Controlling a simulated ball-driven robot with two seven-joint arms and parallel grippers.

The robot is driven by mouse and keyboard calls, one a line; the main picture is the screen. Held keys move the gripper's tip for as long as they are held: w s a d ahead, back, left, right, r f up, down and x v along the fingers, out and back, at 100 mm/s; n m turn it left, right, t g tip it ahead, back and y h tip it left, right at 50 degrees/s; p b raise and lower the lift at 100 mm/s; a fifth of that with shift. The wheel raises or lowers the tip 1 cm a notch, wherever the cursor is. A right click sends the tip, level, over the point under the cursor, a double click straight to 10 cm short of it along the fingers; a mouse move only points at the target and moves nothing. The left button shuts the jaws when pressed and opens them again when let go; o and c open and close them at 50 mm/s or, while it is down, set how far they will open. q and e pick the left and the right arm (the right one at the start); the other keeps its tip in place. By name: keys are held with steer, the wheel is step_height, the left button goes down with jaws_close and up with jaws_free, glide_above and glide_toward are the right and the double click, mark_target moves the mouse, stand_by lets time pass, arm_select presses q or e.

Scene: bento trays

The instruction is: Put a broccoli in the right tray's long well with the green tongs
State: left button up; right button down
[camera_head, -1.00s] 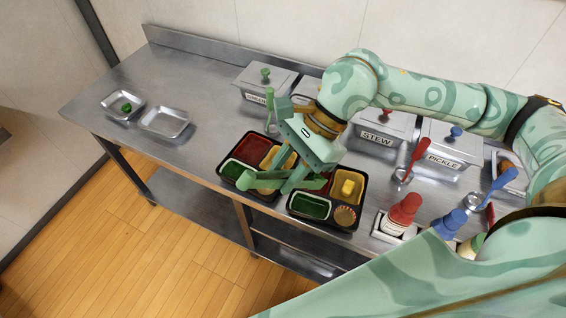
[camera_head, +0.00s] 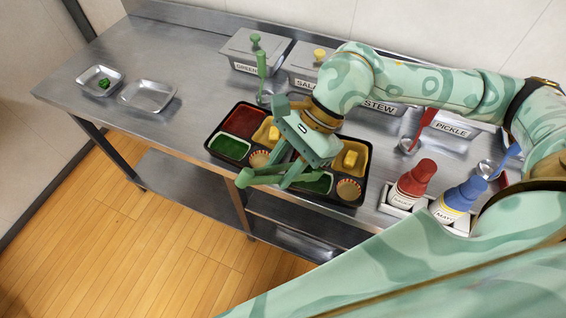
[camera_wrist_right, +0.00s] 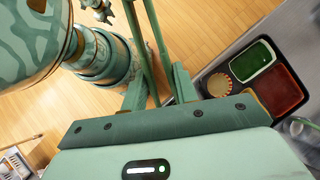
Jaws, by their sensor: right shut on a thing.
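My right gripper (camera_head: 287,163) is shut on the green tongs (camera_head: 258,179), also seen in the right wrist view (camera_wrist_right: 147,45). The tongs hang over the front edge of the trays. I cannot tell whether their tips hold anything. A broccoli (camera_head: 104,84) lies in a small metal dish (camera_head: 84,77) at the far left. The right tray (camera_head: 357,206) is black, with a yellow block (camera_head: 351,159) in its yellow well, a green well (camera_head: 319,185) and a round brown cup (camera_head: 349,190). The gripper and tongs hide its left part.
The left tray (camera_head: 209,139) has red, green and yellow wells. An empty metal dish (camera_head: 149,95) is at left. Lidded tins stand behind, including a green-knobbed one (camera_head: 254,55). Red (camera_head: 414,182) and blue (camera_head: 462,193) bottles stand at right. Bare counter (camera_head: 182,126) lies left of the trays.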

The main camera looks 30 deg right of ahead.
steer(key=shift+f, duration=0.25)
stand_by(0.4)
steer(key=shift+f+b, duration=1.25)
steer(key=shift+f, duration=0.1)
steer(key=c, duration=1.5)
jaws_free()
step_height(320, 180, up, 12)
steer(key=p, duration=0.7)
